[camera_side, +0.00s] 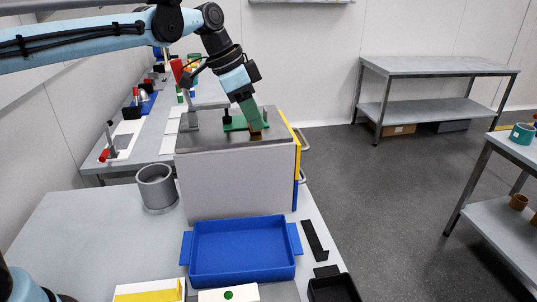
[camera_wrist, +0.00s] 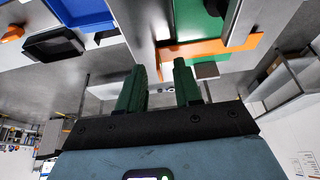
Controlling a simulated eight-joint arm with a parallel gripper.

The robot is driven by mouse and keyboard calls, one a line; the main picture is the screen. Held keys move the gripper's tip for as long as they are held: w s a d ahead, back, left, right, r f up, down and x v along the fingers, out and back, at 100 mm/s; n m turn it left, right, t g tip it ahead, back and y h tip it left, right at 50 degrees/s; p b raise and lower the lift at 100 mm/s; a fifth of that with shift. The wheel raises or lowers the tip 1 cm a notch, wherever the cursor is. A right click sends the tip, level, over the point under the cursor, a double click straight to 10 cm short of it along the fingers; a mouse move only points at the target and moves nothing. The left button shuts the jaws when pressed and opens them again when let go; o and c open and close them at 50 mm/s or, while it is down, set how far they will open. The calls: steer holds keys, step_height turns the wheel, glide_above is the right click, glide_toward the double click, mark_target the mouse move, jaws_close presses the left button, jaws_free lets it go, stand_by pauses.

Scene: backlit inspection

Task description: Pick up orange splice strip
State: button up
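The orange splice strip (camera_wrist: 207,48) lies along the edge of a green plate (camera_wrist: 195,22) in the wrist view. In the side view a small brownish-orange part of the strip (camera_side: 256,137) shows at the front edge of the grey box top, just below my fingertips. The green plate (camera_side: 234,124) lies behind it. My gripper (camera_side: 257,129) points down at the strip. In the wrist view its two green fingers (camera_wrist: 160,66) stand apart with nothing seen between them, close to the strip's left end. I cannot tell whether they touch the strip.
The grey-topped box (camera_side: 235,170) stands on the table, with a grey cup (camera_side: 157,188) at its left. A blue tray (camera_side: 243,282) is in front, with a black bin (camera_side: 334,290) at its right. A grey clamp (camera_side: 189,120) stands left of the green plate.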

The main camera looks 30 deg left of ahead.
steer(key=shift+f, duration=0.1)
jaws_close()
stand_by(0.5)
steer(key=shift+r, duration=0.55)
steer(key=r, duration=0.3)
steer(key=shift+s+d+r, duration=0.15)
steer(key=shift+d+r, duration=0.1)
steer(key=shift+d, duration=0.05)
steer(key=s+d+r, duration=0.6)
steer(key=s+d, duration=0.1)
steer(key=d, duration=0.1)
steer(key=shift+d+r, duration=0.25)
steer(key=shift+r, duration=1.3)
steer(key=shift+r, duration=0.7)
